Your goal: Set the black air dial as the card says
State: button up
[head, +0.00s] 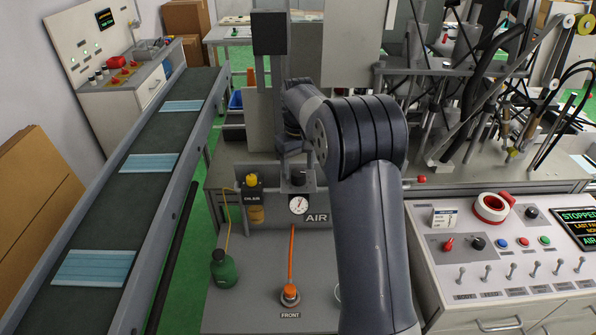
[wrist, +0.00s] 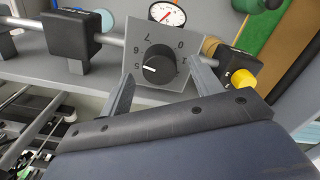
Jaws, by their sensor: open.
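The black air dial (wrist: 158,64) sits on a grey plate with numbers around it in the wrist view. Its white mark points to the left, near the 5. The dial also shows in the head view (head: 298,180), above the round gauge (head: 299,205) and the AIR label. My gripper (wrist: 163,71) is open, with one finger on each side of the dial and visible gaps between; I cannot tell how far its tips are from the plate. A small white card (head: 444,217) stands on the console at the right; its print is too small to read.
A yellow-topped oiler (head: 253,190) stands left of the dial, and its yellow knob (wrist: 241,78) is close to my right finger in the wrist view. A green bottle (head: 223,268) and an orange hose (head: 291,260) are in front. A conveyor (head: 142,190) with blue masks runs at left.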

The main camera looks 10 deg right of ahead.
jog(key=shift+f, duration=1.25)
jog(key=shift+c, duration=0.4)
jog(key=c, duration=0.9)
jog(key=shift+m, duration=0.4)
jog(key=m+p, duration=0.1)
jog(key=m, duration=0.2)
jog(key=shift+r, duration=0.1)
jog(key=shift+m+p, duration=0.45)
jog(key=shift+m, duration=1.65)
